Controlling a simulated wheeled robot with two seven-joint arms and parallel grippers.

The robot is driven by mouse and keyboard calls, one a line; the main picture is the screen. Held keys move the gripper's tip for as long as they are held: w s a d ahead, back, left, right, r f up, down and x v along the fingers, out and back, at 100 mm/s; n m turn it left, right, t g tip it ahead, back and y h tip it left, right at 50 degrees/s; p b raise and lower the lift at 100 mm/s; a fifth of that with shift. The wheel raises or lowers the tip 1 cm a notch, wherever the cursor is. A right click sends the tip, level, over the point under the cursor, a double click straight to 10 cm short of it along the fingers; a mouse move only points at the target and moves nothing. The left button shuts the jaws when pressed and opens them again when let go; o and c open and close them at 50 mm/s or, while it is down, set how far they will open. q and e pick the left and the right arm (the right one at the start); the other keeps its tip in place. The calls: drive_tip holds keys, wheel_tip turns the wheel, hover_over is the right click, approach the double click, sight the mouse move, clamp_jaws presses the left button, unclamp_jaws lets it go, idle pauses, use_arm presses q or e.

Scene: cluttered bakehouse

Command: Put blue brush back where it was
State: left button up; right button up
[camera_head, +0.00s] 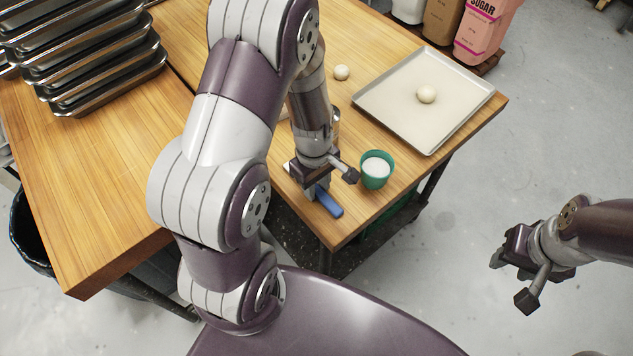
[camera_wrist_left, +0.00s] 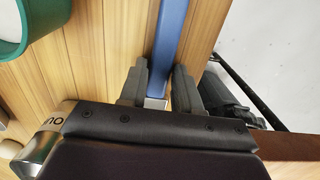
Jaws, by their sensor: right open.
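The blue brush (camera_head: 329,203) is at the near edge of the wooden table, below my left gripper (camera_head: 314,192). Its blue handle (camera_wrist_left: 170,40) runs between the two fingers of my left gripper (camera_wrist_left: 160,72) in the left wrist view and fills the gap between them. A pale part of the brush shows between the fingers near the palm. The gripper hides the middle of the brush in the head view, and I cannot tell whether the brush touches the table. My right gripper (camera_head: 509,264) is open and empty, off to the right above the floor.
A green cup (camera_head: 376,180) with white contents stands close right of my left gripper. Behind it are a tray (camera_head: 372,103) with a dough ball and another dough ball (camera_head: 341,72). Stacked dark tins (camera_head: 105,85) stand at the far left.

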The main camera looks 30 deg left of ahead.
use_arm(q)
drive_tip(key=shift+o, duration=0.8)
drive_tip(key=shift+r, duration=0.1)
wheel_tip(320, 180, up, 12)
drive_tip(key=s+m, duration=0.1)
drive_tip(key=m, duration=0.3)
drive_tip(key=s+d+m+t, duration=0.1)
drive_tip(key=s+m, duration=0.1)
drive_tip(key=m, duration=0.3)
drive_tip(key=s+d+m, duration=0.1)
drive_tip(key=m, duration=0.4)
drive_tip(key=shift+s+d+f+t+y+p, duration=0.15)
drive_tip(key=shift+d+f+t+y+p, duration=0.1)
drive_tip(key=shift+t+y+p, duration=0.1)
